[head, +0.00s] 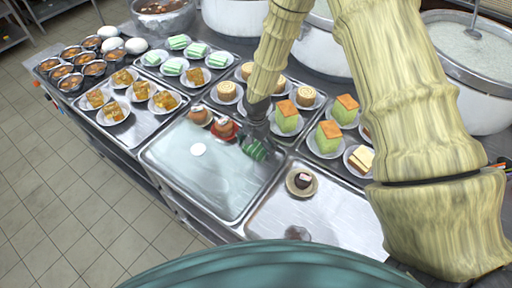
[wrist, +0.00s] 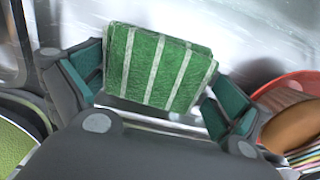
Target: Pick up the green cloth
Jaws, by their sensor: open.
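The green cloth (wrist: 160,68) is a folded pad with white stripes, in the upper middle of the wrist view. In the head view the cloth (head: 256,150) shows at the right side of a metal tray, just below my gripper (head: 257,126). In the wrist view my gripper (wrist: 156,92) is open, with one teal-padded finger at each side of the cloth. The left finger is very close to the cloth's edge; I cannot tell whether it touches. The cloth's near edge is close to the gripper's palm.
A red plate (head: 222,134) with a cake is close left of the gripper. Cakes on plates (head: 287,122) stand close right. The metal tray (head: 205,190) is mostly bare, with a white disc (head: 198,149). Large white pots (head: 470,70) stand behind.

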